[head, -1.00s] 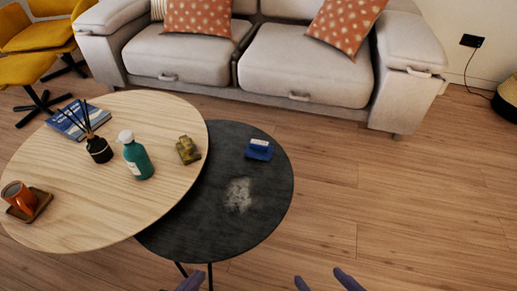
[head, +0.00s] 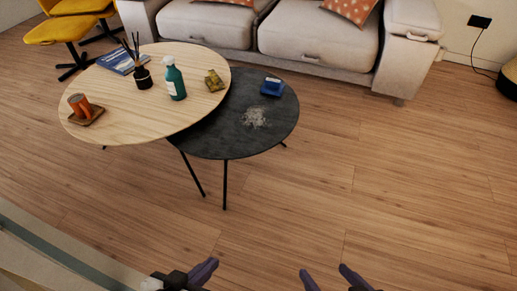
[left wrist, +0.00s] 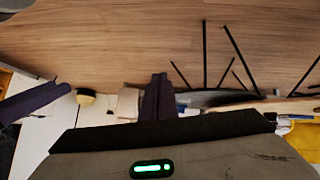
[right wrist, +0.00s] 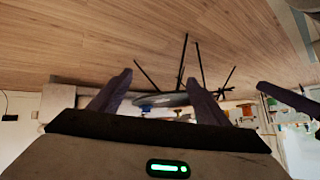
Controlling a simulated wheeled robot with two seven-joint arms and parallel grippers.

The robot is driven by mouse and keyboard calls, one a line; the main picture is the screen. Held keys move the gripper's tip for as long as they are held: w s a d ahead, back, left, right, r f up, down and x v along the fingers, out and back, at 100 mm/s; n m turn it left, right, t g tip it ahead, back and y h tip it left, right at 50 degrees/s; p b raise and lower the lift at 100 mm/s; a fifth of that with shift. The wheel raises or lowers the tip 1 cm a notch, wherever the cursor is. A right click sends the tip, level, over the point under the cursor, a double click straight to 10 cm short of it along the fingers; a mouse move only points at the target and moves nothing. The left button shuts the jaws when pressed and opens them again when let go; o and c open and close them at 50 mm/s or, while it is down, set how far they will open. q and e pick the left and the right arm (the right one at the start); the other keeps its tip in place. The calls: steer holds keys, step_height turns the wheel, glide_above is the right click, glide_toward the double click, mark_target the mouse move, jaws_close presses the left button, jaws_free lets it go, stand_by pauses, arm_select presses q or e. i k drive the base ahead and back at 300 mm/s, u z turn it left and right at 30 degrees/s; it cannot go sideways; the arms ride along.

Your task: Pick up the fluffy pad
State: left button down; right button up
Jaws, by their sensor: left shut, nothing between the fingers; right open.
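A small blue block-like pad (head: 272,87) with a paler top lies on the dark round table (head: 215,143). It seems to be the fluffy pad, though its texture is too small to make out. A pale dusty patch (head: 253,117) lies in front of it on the same table. My left gripper (head: 207,268) is shut and empty at the bottom of the head view; its fingers also show in the left wrist view (left wrist: 157,95). My right gripper (head: 328,277) is open and empty, to the right of the left one. Both are well short of the table.
A sofa (head: 320,35) stands behind. Wooden floor right of the tables is clear.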

mark_target(270, 86)
steer(key=u, duration=0.15)
steer(key=k, duration=0.25)
steer(key=u, duration=0.1)
steer(key=i, duration=1.1)
steer(key=z, duration=0.25)
